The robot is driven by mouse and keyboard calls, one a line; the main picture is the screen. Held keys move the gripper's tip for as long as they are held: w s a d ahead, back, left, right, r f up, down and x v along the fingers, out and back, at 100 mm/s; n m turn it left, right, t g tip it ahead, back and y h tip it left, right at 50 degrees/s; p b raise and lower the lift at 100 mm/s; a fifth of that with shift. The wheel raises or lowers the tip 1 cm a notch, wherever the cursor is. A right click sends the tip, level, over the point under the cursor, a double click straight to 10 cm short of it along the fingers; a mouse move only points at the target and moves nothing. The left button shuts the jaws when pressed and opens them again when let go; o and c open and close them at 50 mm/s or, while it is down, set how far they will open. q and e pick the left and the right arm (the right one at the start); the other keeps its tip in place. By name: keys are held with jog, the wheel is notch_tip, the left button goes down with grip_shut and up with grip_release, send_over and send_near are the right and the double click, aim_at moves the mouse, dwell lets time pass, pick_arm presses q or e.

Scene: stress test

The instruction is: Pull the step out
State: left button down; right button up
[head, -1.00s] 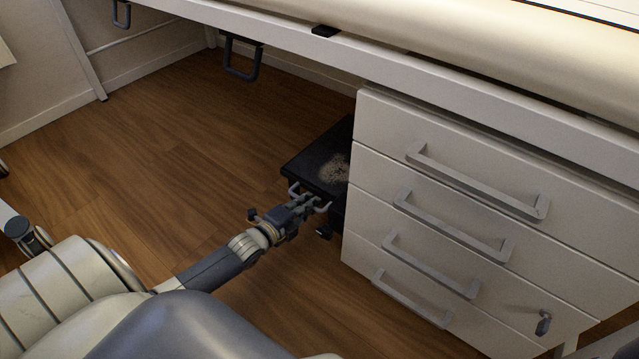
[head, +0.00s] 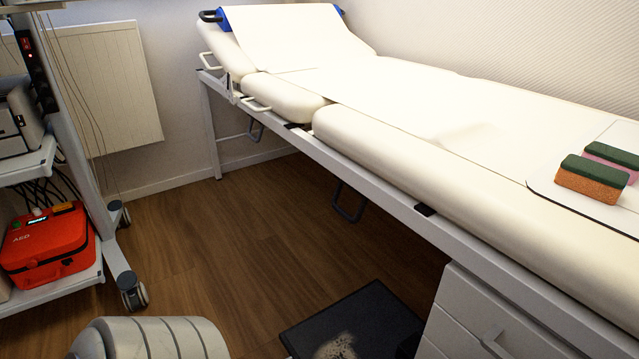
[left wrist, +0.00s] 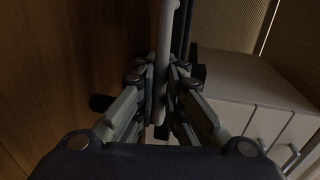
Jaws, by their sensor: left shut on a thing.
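The step (head: 365,308) is a low, dark, flat-topped platform with a pale worn patch. In the head view it stands on the floor at the bottom, left of the white drawer cabinet, and its near part is cut off by the picture edge. In the left wrist view my left gripper (left wrist: 160,78) is shut on a slim pale bar (left wrist: 164,35), which looks like part of the step; the view is dark and the exact contact is hard to see. My left gripper is outside the head view. My right gripper is in no view.
The drawer cabinet (head: 470,325) stands close on the step's right, under the long cream examination couch (head: 420,170). Sponges (head: 592,180) lie on the couch. A wheeled cart with a red AED case (head: 45,245) is at left. The wooden floor (head: 235,235) between is clear.

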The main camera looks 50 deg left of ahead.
pick_arm(q)
jog(key=shift+f+v, duration=0.2)
jog(key=shift+v, duration=0.85)
jog(key=shift+f+v, duration=0.25)
jog(key=shift+v, duration=0.8)
jog(key=shift+s, duration=0.1)
jog(key=c, duration=1.7)
grip_release()
jog(key=v, duration=1.2)
jog(key=shift+a, duration=0.15)
